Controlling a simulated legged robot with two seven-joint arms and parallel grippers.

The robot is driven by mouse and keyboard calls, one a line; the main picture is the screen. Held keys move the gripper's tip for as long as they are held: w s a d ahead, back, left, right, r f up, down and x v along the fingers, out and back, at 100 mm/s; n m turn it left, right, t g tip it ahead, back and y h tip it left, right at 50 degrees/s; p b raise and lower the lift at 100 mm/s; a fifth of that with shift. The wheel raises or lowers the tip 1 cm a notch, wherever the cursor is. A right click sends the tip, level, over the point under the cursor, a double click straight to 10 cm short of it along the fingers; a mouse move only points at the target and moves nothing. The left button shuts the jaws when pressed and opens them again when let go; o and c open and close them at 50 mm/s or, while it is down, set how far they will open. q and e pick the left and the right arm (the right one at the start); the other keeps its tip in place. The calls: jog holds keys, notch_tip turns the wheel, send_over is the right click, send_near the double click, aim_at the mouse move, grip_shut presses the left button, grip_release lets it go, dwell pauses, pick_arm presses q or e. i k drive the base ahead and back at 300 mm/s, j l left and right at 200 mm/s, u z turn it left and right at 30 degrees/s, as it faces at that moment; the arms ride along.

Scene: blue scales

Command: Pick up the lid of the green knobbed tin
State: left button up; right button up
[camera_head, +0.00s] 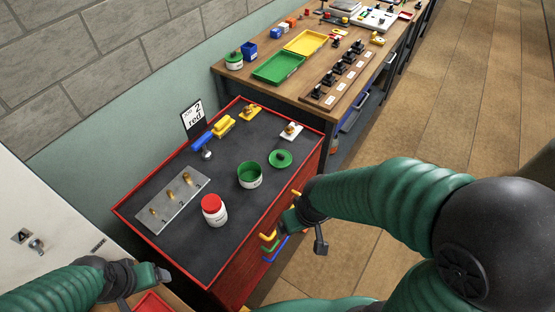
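A green lid with a small knob (280,158) lies on the dark top of the red-edged cabinet. Just left of it stands an open tin with a green rim and inside and a pale label (250,180). Another tin with a green knobbed lid on it (234,60) stands on the wooden bench at the back. My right gripper (305,233) is beside the cabinet's right edge, nearer to me than the loose lid and apart from it. Its fingers look spread and empty. My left gripper (146,287) is at the lower left, away from both tins; its finger gap is unclear.
A white jar with a red lid (214,212) stands in front of the open tin. A metal block with brass pegs (172,200) is to its left.

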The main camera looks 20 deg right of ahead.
aim_at(279, 158)
jog(key=l+u, duration=0.15)
jog(key=u, duration=0.3)
jog(key=i+l+u, duration=0.1)
jog(key=u, duration=0.4)
jog(key=l+u, duration=0.15)
jog(key=l, duration=0.4)
jog(key=l+u, duration=0.15)
jog(key=l, duration=0.4)
jog(key=k+l+u, duration=0.15)
jog(key=l, duration=0.4)
jog(key=l+u, duration=0.2)
jog(key=l, duration=0.35)
jog(key=k, duration=0.05)
